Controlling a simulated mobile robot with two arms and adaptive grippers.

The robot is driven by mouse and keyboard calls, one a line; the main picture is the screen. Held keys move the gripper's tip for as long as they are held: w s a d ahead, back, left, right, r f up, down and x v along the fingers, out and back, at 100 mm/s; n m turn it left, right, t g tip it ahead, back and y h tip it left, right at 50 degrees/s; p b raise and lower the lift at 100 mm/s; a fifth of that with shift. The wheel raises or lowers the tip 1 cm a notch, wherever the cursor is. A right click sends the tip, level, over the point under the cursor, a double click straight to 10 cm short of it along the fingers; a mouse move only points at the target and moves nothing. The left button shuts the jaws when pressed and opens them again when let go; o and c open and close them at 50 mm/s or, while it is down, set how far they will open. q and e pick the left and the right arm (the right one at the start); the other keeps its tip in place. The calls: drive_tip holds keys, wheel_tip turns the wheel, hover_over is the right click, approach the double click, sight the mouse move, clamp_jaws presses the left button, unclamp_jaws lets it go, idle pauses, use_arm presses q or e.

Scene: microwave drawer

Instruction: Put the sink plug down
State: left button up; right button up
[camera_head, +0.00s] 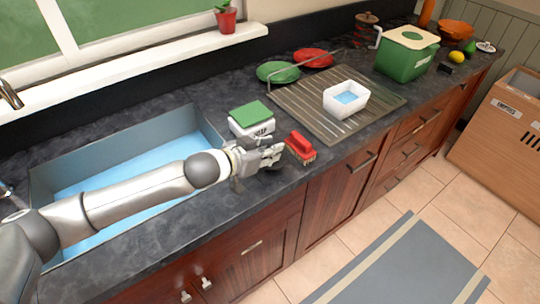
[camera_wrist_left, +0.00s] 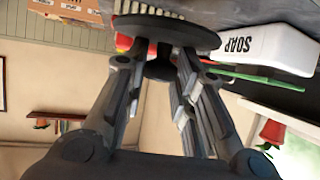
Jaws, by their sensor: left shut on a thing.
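The sink plug (camera_wrist_left: 195,34) is a dark round disc with a short stem, large in the left wrist view. My left gripper (camera_head: 268,158) is shut on the plug's stem, with the disc beyond the fingertips. In the head view the gripper is low over the dark counter, right of the sink (camera_head: 75,172), and mostly hides the plug. I cannot tell whether the disc touches the counter.
A white soap box (camera_head: 252,127) with a green sponge on top stands just behind the gripper. A red brush (camera_head: 300,146) lies just right of it. A drainer (camera_head: 305,105) with a white tub (camera_head: 345,100) is farther right. The counter's front edge is close.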

use_arm(q)
drive_tip(key=shift+w+d+f, duration=0.2)
drive_tip(key=shift+w+f, duration=0.3)
drive_tip(key=shift+f, duration=0.1)
wheel_tip(320, 180, down, 2)
drive_tip(key=shift+f+p, duration=0.2)
drive_tip(key=shift+p, duration=0.35)
drive_tip(key=shift+f, duration=0.35)
use_arm(e)
drive_tip(key=shift+w+a+r, duration=0.1)
drive_tip(key=shift+a+r, duration=0.2)
drive_tip(key=shift+r, duration=0.25)
use_arm(q)
drive_tip(key=shift+f, duration=0.1)
use_arm(e)
drive_tip(key=shift+d, duration=0.1)
use_arm(q)
drive_tip(key=o, duration=1)
use_arm(e)
drive_tip(key=shift+d, duration=0.15)
